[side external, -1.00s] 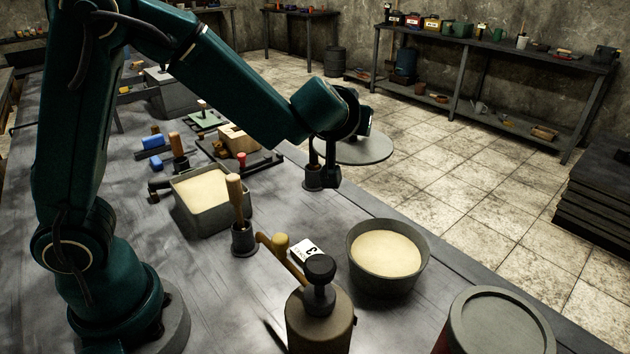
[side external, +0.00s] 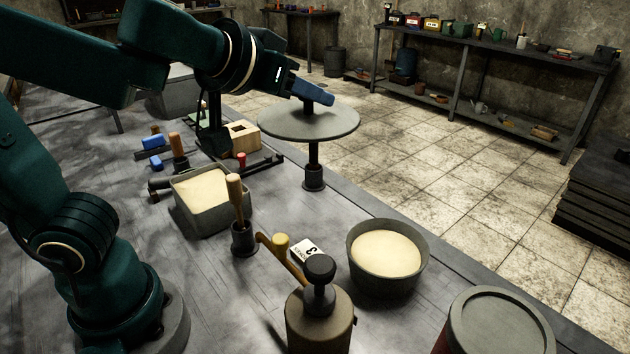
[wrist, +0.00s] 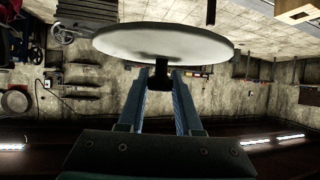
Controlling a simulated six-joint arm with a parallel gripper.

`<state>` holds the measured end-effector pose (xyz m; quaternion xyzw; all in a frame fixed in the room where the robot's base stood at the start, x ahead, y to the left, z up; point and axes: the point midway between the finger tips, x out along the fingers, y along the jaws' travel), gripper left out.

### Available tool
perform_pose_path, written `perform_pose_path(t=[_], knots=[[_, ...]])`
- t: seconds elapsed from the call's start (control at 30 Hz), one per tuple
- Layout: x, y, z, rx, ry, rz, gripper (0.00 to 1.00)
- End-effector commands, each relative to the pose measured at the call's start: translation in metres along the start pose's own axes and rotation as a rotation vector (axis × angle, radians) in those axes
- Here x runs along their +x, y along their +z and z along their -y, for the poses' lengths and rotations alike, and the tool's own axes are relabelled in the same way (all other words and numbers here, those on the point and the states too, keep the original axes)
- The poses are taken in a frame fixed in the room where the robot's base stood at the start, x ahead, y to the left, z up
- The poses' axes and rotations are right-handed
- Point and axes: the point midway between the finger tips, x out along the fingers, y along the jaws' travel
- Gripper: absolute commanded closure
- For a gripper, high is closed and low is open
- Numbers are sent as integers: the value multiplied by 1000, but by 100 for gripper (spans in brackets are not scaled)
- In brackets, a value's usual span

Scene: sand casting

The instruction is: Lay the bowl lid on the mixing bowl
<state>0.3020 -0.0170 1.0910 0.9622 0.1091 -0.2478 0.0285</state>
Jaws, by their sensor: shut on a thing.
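The bowl lid (side external: 285,125) is a flat grey disc with a dark knob, held roughly level above the table. My gripper (side external: 318,98) is shut on its knob. In the wrist view the lid (wrist: 165,42) lies beyond the blue fingers of my gripper (wrist: 161,76), with the dark knob (wrist: 162,66) between them. The mixing bowl (side external: 365,278), round, grey and filled with pale sand, stands on the table to the right of and nearer than the lid, uncovered and well apart from it.
A dark upright holder (side external: 313,178) stands below the lid; the lid hides its post's top. A square sand tub (side external: 212,218), a cup with a wooden-handled tool (side external: 243,238) and a knobbed canister (side external: 318,320) stand nearby. A lidded drum (side external: 498,325) is at front right.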

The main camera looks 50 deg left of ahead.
Motion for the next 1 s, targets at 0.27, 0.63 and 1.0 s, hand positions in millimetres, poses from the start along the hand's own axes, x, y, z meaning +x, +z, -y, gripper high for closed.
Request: perform_pose_path(t=[0.27,0.63,1.0], knots=[[-9,-5,27,-83,-148,-4,100],[22,-20,-19,-177,-336,0,100],[56,21,-99,-197,-372,0,100]])
